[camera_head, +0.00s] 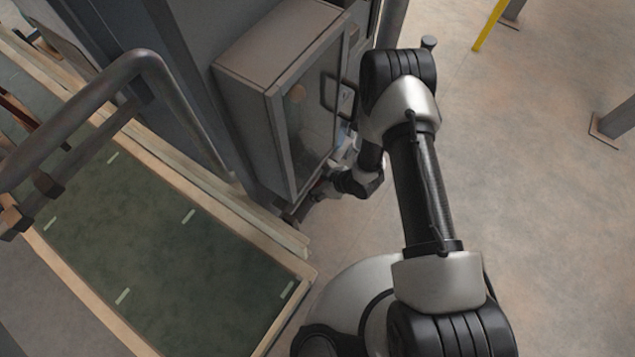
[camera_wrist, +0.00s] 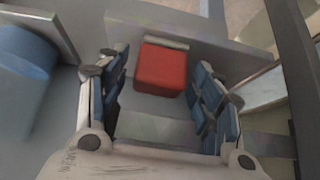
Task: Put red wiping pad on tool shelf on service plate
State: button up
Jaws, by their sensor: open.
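The red wiping pad (camera_wrist: 161,70) shows in the wrist view as a red block with a pale strip along its far edge. It lies on a grey shelf surface (camera_wrist: 160,130). My gripper (camera_wrist: 164,95) is open, with one finger to the left of the pad and one to the right. The pad is between and slightly beyond the fingers; I cannot tell whether either touches it. In the head view my gripper (camera_head: 318,190) is small and partly hidden beside the grey cabinet, and the pad cannot be made out clearly. I cannot identify the service plate.
A grey wall (camera_wrist: 205,40) rises beyond the pad. In the head view, a grey cabinet (camera_head: 250,110) and a green conveyor belt (camera_head: 150,240) are close by. Open floor (camera_head: 540,200) lies to the right.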

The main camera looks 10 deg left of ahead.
jog(key=p+v, duration=0.3)
jog(key=v, duration=0.9)
jog(key=w+d+r+m+t+h, duration=0.25)
jog(key=w+d+r, duration=0.45)
jog(key=r, duration=0.4)
jog(key=d+r+m+h, duration=0.2)
jog(key=d+r, duration=0.2)
jog(key=r, duration=0.5)
jog(key=d+r+m+h, duration=0.2)
jog(key=d+r, duration=0.2)
jog(key=r, duration=0.5)
jog(key=s+d+r+m+h, duration=0.1)
jog(key=s+d+r+m, duration=0.25)
jog(key=s+r, duration=0.75)
jog(key=s+a+r+m, duration=0.1)
jog(key=s+r, duration=0.1)
jog(key=s, duration=0.3)
jog(key=s+a+r+m+y, duration=0.1)
jog(key=s+r+m, duration=0.1)
jog(key=s, duration=0.3)
jog(key=shift+s+r+g, duration=0.35)
jog(key=shift+r, duration=0.25)
